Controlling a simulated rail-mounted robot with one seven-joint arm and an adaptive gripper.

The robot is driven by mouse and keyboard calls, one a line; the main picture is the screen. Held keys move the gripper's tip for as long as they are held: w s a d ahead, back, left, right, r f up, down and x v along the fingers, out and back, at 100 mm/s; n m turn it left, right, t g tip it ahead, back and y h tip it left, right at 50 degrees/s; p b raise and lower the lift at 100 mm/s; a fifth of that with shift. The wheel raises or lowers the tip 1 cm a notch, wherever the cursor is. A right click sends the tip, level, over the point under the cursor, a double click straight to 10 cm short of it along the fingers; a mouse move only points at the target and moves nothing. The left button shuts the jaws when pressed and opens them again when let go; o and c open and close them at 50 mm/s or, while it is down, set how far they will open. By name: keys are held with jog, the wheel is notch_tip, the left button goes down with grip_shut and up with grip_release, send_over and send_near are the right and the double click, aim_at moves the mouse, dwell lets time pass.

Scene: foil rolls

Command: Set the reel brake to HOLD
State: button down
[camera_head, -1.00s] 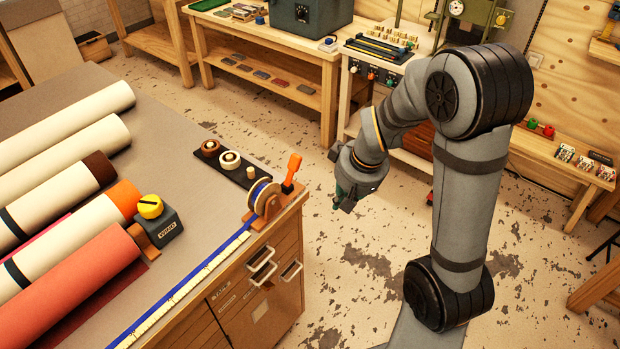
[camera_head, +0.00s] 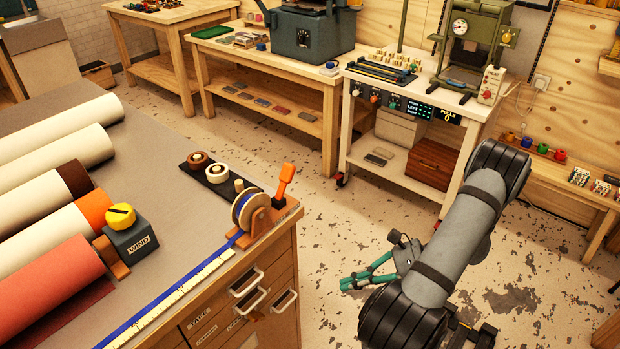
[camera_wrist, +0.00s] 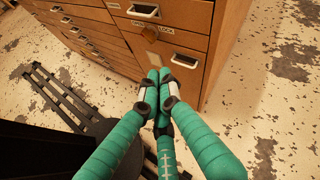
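The reel (camera_head: 250,211) of blue ribbon stands in an orange-brown bracket at the near right corner of the workbench. An orange lever (camera_head: 286,178), apparently the brake, sticks up from the bracket and leans slightly right. No HOLD marking is legible. My gripper (camera_head: 346,284) hangs beyond the bench's right side, below its top and clear of the reel and lever. Its teal fingers are closed together with nothing between them; their tips meet in the wrist view (camera_wrist: 158,76), in front of the drawer cabinet (camera_wrist: 192,80). The reel is outside the wrist view.
A yellow-knobbed WIND box (camera_head: 130,238) and large rolls (camera_head: 50,290) lie left on the bench. A dark strip with spools (camera_head: 218,178) lies behind the reel. Drawer handles (camera_head: 247,284) project from the bench front. Open floor separates it from a wheeled cart (camera_head: 400,150).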

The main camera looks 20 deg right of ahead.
aim_at(284, 182)
jog(key=w+d+r+t+y, duration=0.2)
jog(key=w+d+r+t, duration=0.2)
jog(key=w+r+t, duration=0.6)
jog(key=w+r, duration=0.3)
jog(key=r, duration=0.3)
jog(key=shift+r+y, duration=0.25)
jog(key=shift+y, duration=0.05)
jog(key=shift+w+a, duration=0.1)
jog(key=shift+w, duration=0.05)
jog(key=w+a+r+p, duration=0.1)
jog(key=w+a+p, duration=0.1)
jog(key=a, duration=0.3)
jog(key=w+a+r+p, duration=0.2)
jog(key=a, duration=0.3)
jog(key=shift+w+r+p, duration=0.25)
jog(key=shift+w+p, duration=0.1)
jog(key=shift+d+n, duration=0.15)
jog(key=shift+n, duration=0.25)
